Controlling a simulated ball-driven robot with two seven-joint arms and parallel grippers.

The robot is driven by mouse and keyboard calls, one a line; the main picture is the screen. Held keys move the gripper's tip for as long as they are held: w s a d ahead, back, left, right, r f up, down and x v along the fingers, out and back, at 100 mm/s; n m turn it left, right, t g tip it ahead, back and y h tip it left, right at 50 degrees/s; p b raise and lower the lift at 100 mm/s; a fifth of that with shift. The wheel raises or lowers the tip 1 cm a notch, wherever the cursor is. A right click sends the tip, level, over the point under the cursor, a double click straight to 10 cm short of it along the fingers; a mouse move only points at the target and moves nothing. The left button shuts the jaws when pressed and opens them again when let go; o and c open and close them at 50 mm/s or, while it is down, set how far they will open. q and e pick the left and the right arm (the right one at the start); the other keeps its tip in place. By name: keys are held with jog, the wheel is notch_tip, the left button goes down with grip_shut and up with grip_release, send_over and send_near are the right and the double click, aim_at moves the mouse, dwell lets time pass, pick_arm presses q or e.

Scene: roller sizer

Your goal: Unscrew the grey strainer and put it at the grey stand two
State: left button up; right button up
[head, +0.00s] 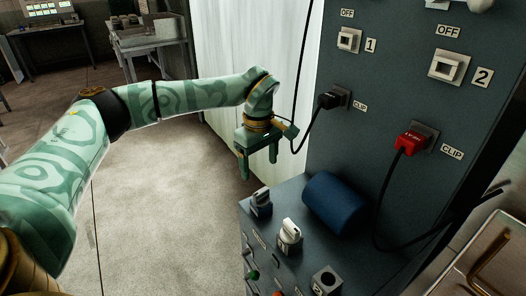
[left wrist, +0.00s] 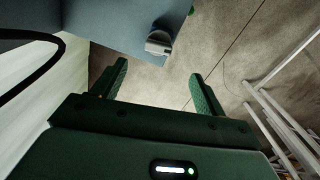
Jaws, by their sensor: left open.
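My left gripper (head: 258,163) hangs open and empty above the far left of the console, fingers pointing down. In the left wrist view its two fingers (left wrist: 156,84) are spread, with floor between and beyond them. A small grey piece (head: 261,198), possibly the strainer, stands at the console's far left corner, below the gripper and apart from it. It also shows in the left wrist view (left wrist: 158,43), ahead of the fingers. A grey block marked 2 (head: 325,280), with a dark opening on top, stands at the console's near edge. My right gripper is out of view.
A white-topped piece (head: 290,232) stands on a block marked 1. A blue cylinder (head: 335,203) lies behind it. A black plug (head: 330,100) and a red plug (head: 408,142) with cables sit in the upright panel. Open floor lies left of the console.

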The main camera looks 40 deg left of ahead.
aim_at(261, 191)
pick_arm(q)
jog(key=f+b, duration=0.1)
jog(key=f, duration=0.3)
jog(key=f+b, duration=0.1)
jog(key=f, duration=0.2)
jog(key=f+b, duration=0.2)
jog(key=f, duration=0.2)
jog(key=shift+w+f, duration=0.3)
jog(key=shift+f, duration=0.45)
jog(key=c, duration=1.1)
jog(key=o, duration=1.1)
